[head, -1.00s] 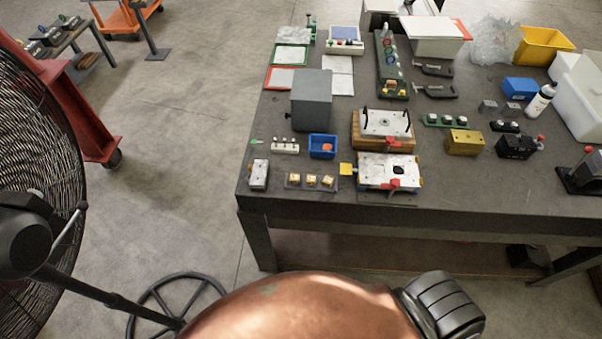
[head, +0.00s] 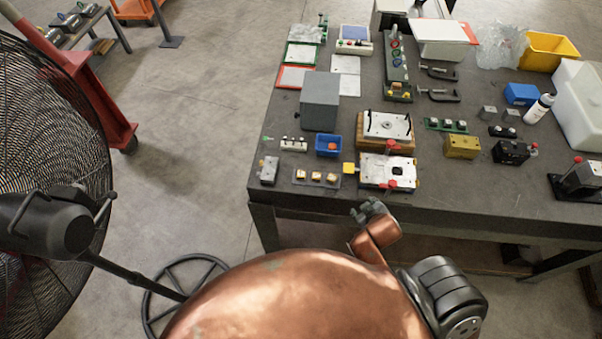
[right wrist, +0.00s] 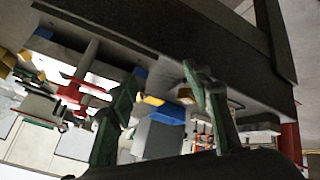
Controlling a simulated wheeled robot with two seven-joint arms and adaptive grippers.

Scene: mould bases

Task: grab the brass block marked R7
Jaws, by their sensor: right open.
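Three small brass blocks (head: 316,176) stand in a row on a flat tray (head: 298,184) near the front left of the bench. Their marks are too small to read, so I cannot tell which is R7. A larger brass block (head: 462,147) lies farther right, and a small yellow block (head: 349,168) sits beside the white-topped mould plate. My right gripper (head: 368,208) is just off the front edge, apart from the blocks. In the right wrist view, its two dark fingers (right wrist: 163,78) are spread with nothing held. My left gripper is not in view.
The bench (head: 440,195) carries a grey box (head: 320,101), a blue bin (head: 328,145), a mould plate (head: 375,172) with red knobs, and a wooden-based mould (head: 388,127). A black fan (head: 60,150) stands at left. The front bench strip is mostly clear.

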